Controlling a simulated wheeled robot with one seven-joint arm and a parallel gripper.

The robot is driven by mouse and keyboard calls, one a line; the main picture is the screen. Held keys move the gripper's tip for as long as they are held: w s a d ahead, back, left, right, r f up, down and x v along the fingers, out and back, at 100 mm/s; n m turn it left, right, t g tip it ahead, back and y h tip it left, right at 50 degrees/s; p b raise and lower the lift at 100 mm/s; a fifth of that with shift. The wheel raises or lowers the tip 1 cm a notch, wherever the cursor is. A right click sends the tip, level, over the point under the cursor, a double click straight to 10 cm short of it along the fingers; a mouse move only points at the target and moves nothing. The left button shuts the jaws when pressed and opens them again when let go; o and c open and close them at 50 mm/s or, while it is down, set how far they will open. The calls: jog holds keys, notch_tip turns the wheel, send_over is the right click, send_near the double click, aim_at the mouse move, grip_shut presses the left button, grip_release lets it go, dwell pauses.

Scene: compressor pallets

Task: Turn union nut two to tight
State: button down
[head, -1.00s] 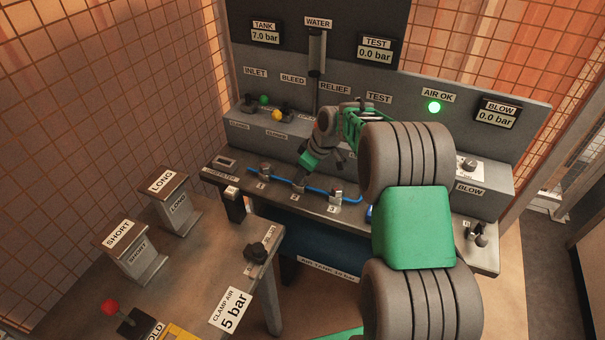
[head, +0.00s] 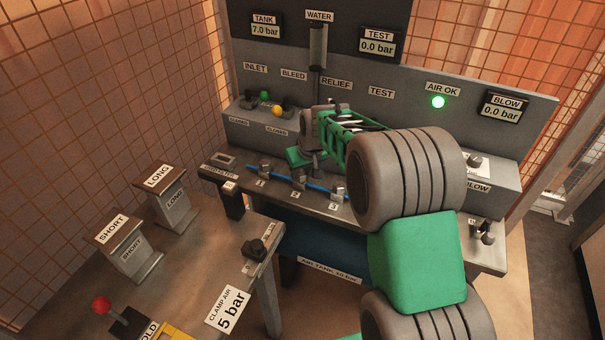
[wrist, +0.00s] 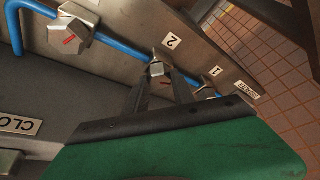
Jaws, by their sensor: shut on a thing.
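Union nut two (head: 299,180) is a grey metal nut on the blue pipe, behind the label 2 on the bench. In the wrist view the nut (wrist: 157,68) sits at the tips of my dark fingers. My gripper (wrist: 160,77) is shut on it, with one finger on each side. In the head view my gripper (head: 301,174) reaches down to the nut from above, and its green body partly hides the area behind. The fingers cover part of the nut, and I cannot read a mark on it.
Nut one (head: 265,169) and nut three (head: 337,192) flank nut two on the same blue pipe. Nut three shows a red mark (wrist: 70,40) in the wrist view. The valve block (head: 245,130) stands close behind.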

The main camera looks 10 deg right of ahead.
jog(key=shift+a+m+h+b, duration=0.1)
jog(key=shift+m+h+b, duration=0.4)
jog(key=shift+m, duration=1.1)
jog(key=c, duration=1.1)
grip_release()
jog(key=shift+o, duration=0.2)
jog(key=shift+r, duration=0.1)
jog(key=v, duration=0.7)
jog(key=shift+s+r, duration=0.2)
jog(key=shift+r, duration=0.15)
jog(key=shift+a, duration=0.15)
